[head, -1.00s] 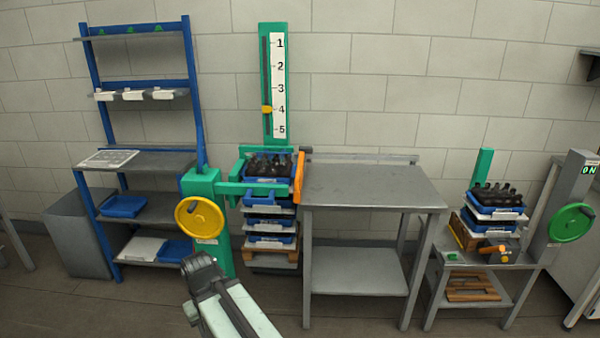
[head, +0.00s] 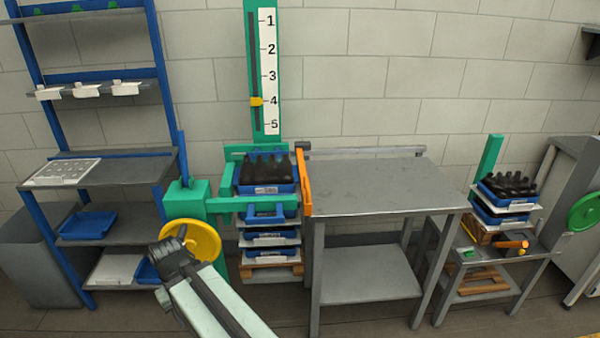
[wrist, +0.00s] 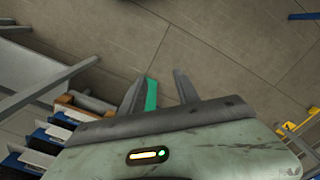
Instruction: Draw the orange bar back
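The orange bar (head: 304,182) stands upright in the head view, between the stack of blue crates (head: 265,188) and the grey table (head: 375,188). The top crate holds several dark bottles (head: 266,167). My gripper (head: 172,256) is at the lower left of the head view, in front of the lower part of the yellow handwheel (head: 190,240), well apart from the bar. In the wrist view its two fingers (wrist: 159,80) are spread with nothing held between them. I cannot make out the orange bar in the wrist view.
A green frame (head: 240,206) surrounds the crates. A green post with a numbered scale (head: 268,70) rises behind. A blue shelf rack (head: 110,160) stands left. A low bench (head: 500,262) with another crate stack is right. Open floor lies in front.

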